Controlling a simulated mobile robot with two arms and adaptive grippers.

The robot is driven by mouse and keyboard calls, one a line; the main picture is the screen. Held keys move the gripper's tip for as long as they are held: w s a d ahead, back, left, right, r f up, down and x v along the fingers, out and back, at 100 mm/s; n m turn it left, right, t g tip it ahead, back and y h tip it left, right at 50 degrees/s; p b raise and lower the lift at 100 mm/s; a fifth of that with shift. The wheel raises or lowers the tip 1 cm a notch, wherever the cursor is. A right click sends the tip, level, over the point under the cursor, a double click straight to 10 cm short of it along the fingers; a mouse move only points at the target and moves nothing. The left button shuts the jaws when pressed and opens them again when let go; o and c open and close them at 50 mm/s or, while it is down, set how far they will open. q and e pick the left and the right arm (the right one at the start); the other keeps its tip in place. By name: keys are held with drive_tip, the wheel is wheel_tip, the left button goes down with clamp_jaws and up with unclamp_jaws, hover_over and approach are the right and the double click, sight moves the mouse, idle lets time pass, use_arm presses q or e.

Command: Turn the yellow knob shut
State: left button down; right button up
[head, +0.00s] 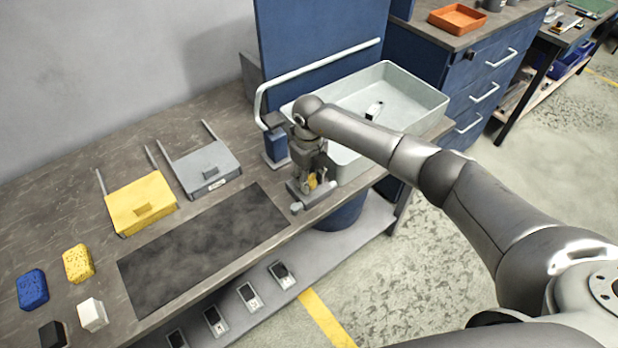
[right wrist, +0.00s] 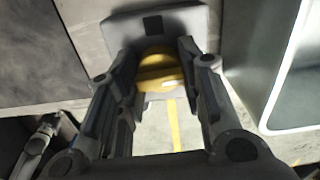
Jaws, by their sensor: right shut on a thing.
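The yellow knob (right wrist: 160,72) sits between the two fingers of my right gripper (right wrist: 163,80) in the right wrist view. A lighter bar crosses its face. The knob is on a grey block-like mount (right wrist: 190,22) with a dark square mark. In the head view only a small yellow part of the knob (head: 312,181) shows beneath my right gripper (head: 311,184), at the bench's front edge beside the basin. My right gripper is shut on the knob.
A pale basin (head: 420,93) with a small object inside stands right of my right gripper. A bent pipe (head: 320,62) runs behind. Left on the bench lie a dark mat (head: 205,250), yellow (head: 140,203) and grey (head: 205,168) handled pieces, and sponges (head: 78,263).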

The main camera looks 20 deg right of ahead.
drive_tip(key=n+b, duration=1.3)
drive_tip(key=b, duration=0.1)
drive_tip(key=shift+f+b, duration=0.2)
drive_tip(key=shift+b, duration=0.1)
drive_tip(key=shift+r+n+b, duration=0.2)
drive_tip(key=shift+n+b, duration=1.3)
drive_tip(key=shift+n, duration=0.6)
drive_tip(key=o, duration=1.1)
drive_tip(key=shift+c, duration=0.2)
drive_tip(key=shift+r, duration=0.1)
wheel_tip(320, 180, up, 12)
